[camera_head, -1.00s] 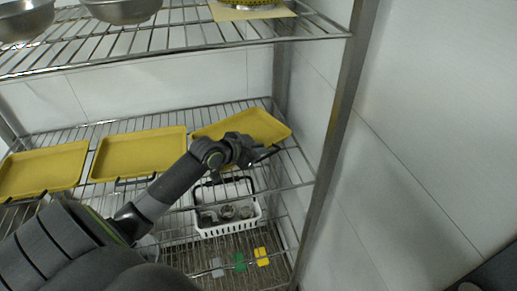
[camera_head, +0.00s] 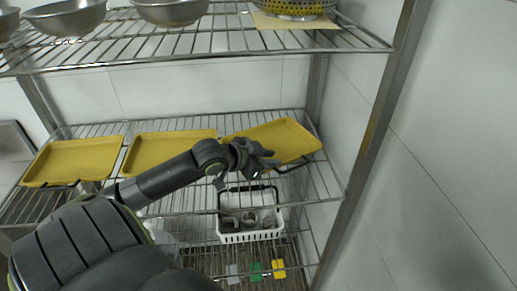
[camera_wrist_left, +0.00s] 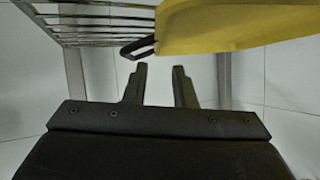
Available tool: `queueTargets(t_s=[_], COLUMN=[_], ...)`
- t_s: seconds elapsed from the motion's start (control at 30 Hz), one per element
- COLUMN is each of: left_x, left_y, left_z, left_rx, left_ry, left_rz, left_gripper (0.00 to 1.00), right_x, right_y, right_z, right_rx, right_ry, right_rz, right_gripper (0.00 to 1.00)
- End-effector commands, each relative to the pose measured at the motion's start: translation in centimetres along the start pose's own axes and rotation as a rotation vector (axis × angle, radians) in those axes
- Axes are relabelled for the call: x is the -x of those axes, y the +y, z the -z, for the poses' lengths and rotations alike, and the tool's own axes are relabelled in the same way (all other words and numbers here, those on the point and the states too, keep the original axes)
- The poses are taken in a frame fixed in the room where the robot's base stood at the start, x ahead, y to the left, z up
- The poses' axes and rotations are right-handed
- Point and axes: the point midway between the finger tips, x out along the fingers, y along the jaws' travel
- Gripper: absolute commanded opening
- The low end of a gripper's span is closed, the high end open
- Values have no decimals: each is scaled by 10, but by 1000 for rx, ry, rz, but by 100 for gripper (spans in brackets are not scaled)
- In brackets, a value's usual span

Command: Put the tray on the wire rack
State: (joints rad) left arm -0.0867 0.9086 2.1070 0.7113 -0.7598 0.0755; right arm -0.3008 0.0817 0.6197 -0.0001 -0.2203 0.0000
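Three yellow trays lie on the middle shelf of the wire rack (camera_head: 330,203): a left tray (camera_head: 75,160), a middle tray (camera_head: 165,148) and a right tray (camera_head: 285,138). The right tray sits askew and also shows in the left wrist view (camera_wrist_left: 235,22). My left gripper (camera_head: 274,161) is at the right tray's front edge. In the left wrist view its two fingers (camera_wrist_left: 160,72) are apart with nothing between them, just short of the tray and a dark handle-like loop (camera_wrist_left: 138,48). My right gripper is not in view.
Metal bowls (camera_head: 68,17) and a yellow colander (camera_head: 295,8) stand on the upper shelf. A white basket (camera_head: 250,222) with metal parts is below the middle shelf. Yellow (camera_head: 279,268) and green (camera_head: 256,271) pieces lie on the lowest level. A wall stands to the right.

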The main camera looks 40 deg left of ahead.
Motion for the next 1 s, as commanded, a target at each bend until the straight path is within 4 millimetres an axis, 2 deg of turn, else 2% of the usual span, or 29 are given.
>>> queueTargets(t_s=[0.2,0.4,1.0], left_x=[28,41,44], left_y=[-1,0,1], left_z=[0,0,0], left_rx=[-5,-3,0], left_ry=[-4,-1,0], left_rz=[1,-1,-3], left_gripper=[24,24,24], right_x=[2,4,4], right_y=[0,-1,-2], right_z=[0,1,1], right_rx=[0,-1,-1], right_ry=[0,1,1], right_rz=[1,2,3], right_gripper=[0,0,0])
